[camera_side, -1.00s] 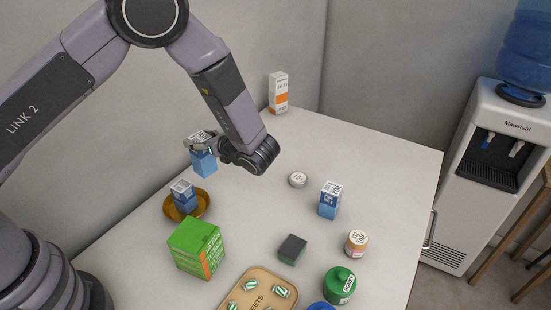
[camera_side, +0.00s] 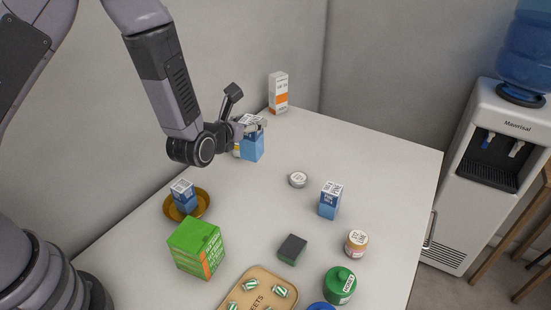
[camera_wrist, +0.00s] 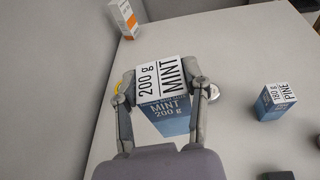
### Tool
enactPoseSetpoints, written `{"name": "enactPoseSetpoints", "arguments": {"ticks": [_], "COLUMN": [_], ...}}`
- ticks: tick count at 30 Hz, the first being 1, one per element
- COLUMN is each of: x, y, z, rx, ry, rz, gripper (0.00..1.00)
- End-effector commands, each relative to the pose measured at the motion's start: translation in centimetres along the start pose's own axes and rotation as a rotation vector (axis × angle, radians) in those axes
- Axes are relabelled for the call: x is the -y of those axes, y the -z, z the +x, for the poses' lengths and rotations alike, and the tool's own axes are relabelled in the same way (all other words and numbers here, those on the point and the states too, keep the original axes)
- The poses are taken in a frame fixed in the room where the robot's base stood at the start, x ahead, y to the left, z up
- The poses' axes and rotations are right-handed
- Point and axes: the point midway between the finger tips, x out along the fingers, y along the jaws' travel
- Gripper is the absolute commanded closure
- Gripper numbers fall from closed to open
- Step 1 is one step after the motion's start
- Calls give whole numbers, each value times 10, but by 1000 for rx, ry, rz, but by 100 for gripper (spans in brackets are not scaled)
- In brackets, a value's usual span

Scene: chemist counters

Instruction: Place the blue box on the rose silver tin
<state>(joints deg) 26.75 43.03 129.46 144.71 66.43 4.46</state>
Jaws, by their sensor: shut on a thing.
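My gripper (camera_side: 250,125) is shut on a blue box (camera_side: 252,148) with a white top, above the back of the counter. In the wrist view my gripper's fingers (camera_wrist: 164,92) clasp the blue box (camera_wrist: 166,118) from both sides. Its label reads MINT 200 g. A small round silver tin (camera_side: 298,179) with a white label stands on the counter, right of and nearer than the held box. Its lettering is too small to read. In the wrist view the silver tin (camera_wrist: 213,92) is partly hidden behind the right finger.
A blue PINE 180 g box (camera_wrist: 275,103) stands right of the tin. Another blue box (camera_side: 184,196) sits in a brown bowl (camera_side: 206,205). A white-orange carton (camera_side: 278,93) stands at the back. A yellow item (camera_side: 236,151) is mostly hidden behind the held box.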

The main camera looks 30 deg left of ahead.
Motion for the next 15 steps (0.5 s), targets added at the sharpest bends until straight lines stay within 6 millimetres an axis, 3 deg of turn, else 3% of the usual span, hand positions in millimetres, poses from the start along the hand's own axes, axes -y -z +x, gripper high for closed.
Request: {"name": "enactPoseSetpoints", "arguments": {"ticks": [5, 8, 15], "x": [16, 22, 46], "y": [5, 7, 16], "z": [-6, 1, 59], "rx": [3, 5, 6], "ry": [115, 137, 138], "rz": [36, 42, 42], "gripper": [96, 96, 96]}}
